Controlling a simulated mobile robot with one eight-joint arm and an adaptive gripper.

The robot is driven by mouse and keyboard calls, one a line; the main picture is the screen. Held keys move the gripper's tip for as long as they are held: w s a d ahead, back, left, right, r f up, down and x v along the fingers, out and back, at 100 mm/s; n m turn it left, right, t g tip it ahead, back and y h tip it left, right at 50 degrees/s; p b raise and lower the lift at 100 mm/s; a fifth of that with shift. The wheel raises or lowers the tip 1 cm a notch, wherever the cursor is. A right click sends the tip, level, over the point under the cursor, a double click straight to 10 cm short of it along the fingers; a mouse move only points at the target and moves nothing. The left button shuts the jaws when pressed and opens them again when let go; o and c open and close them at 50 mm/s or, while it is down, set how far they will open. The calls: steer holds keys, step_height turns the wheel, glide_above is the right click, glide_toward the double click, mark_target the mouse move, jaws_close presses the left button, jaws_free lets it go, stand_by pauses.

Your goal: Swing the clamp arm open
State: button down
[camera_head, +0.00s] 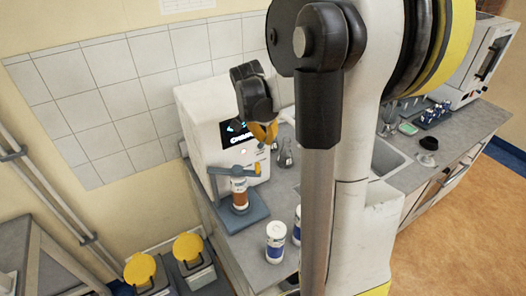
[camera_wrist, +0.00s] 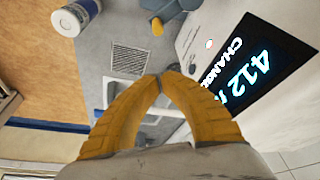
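A blue-grey part (camera_wrist: 172,6) with an orange end (camera_wrist: 157,27), apparently of the clamp, shows at the top edge there.
A white and blue jar (camera_head: 275,242) stands on the counter right of the base, with another partly hidden behind my arm. A glass flask (camera_head: 285,155) stands behind my gripper. A sink (camera_head: 386,157) is farther right. Two yellow-topped devices (camera_head: 188,248) stand low at left.

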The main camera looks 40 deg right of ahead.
step_height(320, 180, down, 9)
steer(key=shift+a, duration=0.4)
steer(key=shift+s+a, duration=0.1)
stand_by(0.4)
